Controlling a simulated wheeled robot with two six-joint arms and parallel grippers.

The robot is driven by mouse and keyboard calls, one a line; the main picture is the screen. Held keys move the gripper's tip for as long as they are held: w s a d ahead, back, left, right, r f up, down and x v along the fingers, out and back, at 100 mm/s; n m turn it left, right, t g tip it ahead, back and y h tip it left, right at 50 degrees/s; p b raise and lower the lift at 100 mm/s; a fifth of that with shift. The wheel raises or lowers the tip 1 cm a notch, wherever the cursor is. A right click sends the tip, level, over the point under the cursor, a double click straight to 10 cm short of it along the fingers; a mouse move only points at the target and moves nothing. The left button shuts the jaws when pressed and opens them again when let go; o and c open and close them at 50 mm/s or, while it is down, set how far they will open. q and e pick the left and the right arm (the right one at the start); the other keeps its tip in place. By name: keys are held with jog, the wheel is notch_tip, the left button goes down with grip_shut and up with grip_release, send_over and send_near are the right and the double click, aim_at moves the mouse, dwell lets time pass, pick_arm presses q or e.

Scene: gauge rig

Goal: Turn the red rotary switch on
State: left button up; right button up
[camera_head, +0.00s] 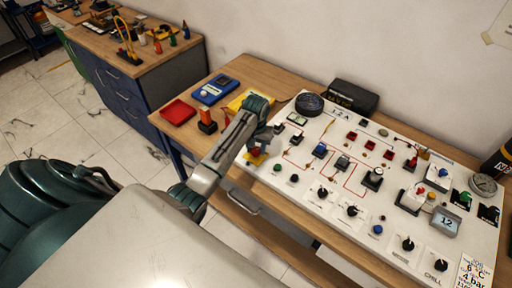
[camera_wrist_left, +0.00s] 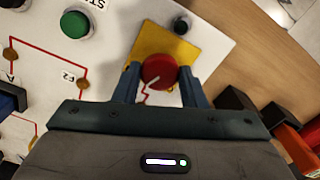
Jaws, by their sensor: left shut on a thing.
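The red rotary switch (camera_wrist_left: 158,71) shows in the left wrist view as a round red knob on a yellow plate (camera_wrist_left: 150,40). In the head view the yellow plate (camera_head: 257,158) shows at the left front corner of the white panel (camera_head: 330,215), and the knob is mostly hidden by my gripper. My left gripper (camera_wrist_left: 160,82) is shut on the red knob, with one blue finger on each side. A pale line shows on the knob, pointing toward the gripper's lower left side. My right gripper is not in view.
A green button (camera_wrist_left: 75,24) sits beside the yellow plate. Several black knobs line the panel's front edge. A red tray (camera_head: 178,112), a blue meter (camera_head: 215,90) and an orange-black object (camera_head: 207,121) stand on the table left of the panel.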

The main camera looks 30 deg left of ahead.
pick_arm(q)
jog(key=shift+r+m, duration=0.1)
jog(key=shift+m, duration=2.2)
jog(key=o, duration=1)
